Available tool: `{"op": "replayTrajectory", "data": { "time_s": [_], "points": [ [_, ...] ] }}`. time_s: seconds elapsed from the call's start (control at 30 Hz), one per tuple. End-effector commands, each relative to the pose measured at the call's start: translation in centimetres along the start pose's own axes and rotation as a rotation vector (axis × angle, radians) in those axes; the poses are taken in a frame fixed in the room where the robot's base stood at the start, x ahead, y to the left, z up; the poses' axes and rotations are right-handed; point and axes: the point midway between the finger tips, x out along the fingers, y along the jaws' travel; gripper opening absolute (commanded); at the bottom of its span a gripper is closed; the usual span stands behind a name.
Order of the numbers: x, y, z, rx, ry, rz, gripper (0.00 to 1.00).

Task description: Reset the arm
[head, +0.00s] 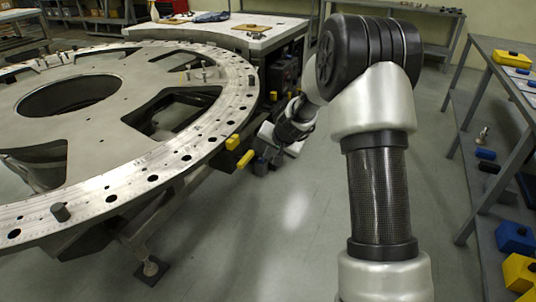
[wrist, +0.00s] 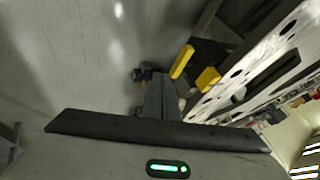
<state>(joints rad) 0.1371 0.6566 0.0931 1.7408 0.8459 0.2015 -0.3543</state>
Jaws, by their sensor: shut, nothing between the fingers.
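My arm reaches up and forward in the head view and bends down at its dark elbow. My gripper (head: 261,166) hangs beside the right rim of the large round metal turret plate (head: 222,108), off the plate and over the floor side. In the wrist view my gripper (wrist: 151,76) points away with its dark fingers together, and I see nothing held. The plate's holed rim also shows at the right of the wrist view (wrist: 265,85). Two yellow pieces (head: 233,142) stick out from the plate's edge close to the gripper; whether they touch it I cannot tell.
A grey shelf table (head: 492,62) with yellow and blue boxes stands at the right. A workbench (head: 272,28) stands behind the plate. A dark peg (head: 60,211) stands on the plate's near rim. The floor (head: 290,240) in front of the arm is clear.

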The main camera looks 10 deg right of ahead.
Motion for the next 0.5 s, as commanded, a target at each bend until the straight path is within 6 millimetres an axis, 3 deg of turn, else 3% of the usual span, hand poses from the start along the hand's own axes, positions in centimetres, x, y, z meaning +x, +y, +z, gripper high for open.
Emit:
{"op": "replayTrajectory", "data": {
  "time_s": [0.17,0.27,0.37,0.5],
  "points": [
    [-0.2,-0.1,0.0,-0.002,0.001,-0.001,0.00],
    [-1.9,-1.0,-0.1,-0.024,0.000,-0.011,0.00],
    [-6.1,-2.8,0.2,-0.083,-0.008,-0.031,0.00],
    [-14.5,-5.0,2.3,-0.201,-0.032,-0.047,0.00]
  ]
}}
